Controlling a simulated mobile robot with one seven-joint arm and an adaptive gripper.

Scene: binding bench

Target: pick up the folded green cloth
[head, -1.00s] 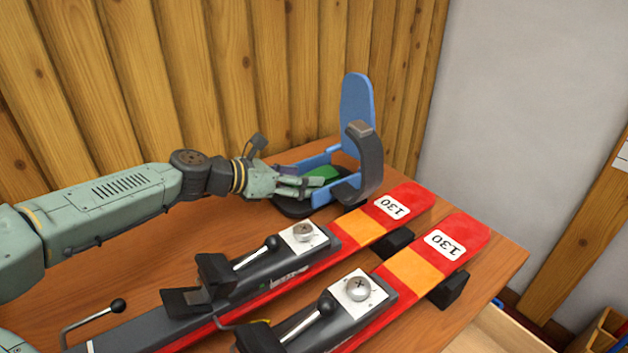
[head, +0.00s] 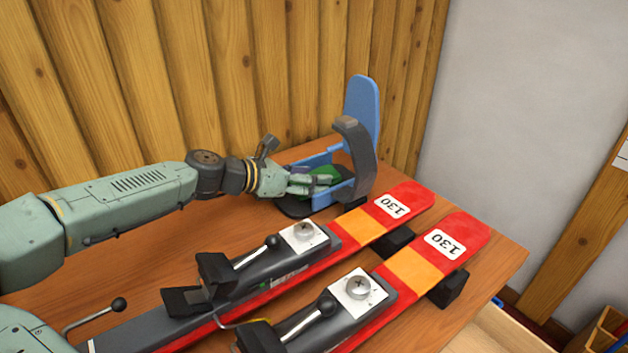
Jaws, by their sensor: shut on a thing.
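The folded green cloth (head: 325,174) lies low inside the blue frame (head: 347,193) of a device with a tall blue back plate and a dark curved arm. My gripper (head: 312,183) reaches in from the left at the frame's open side. Its fingers are shut on the cloth's near left part and cover some of it. Whether the cloth is clear of the surface below, I cannot tell.
The dark curved arm (head: 356,155) and blue back plate (head: 362,110) stand close on the right of my gripper. Two red and orange skis (head: 408,268) with bindings lie in front. The plank wall is behind. Bare bench top (head: 150,257) shows at left.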

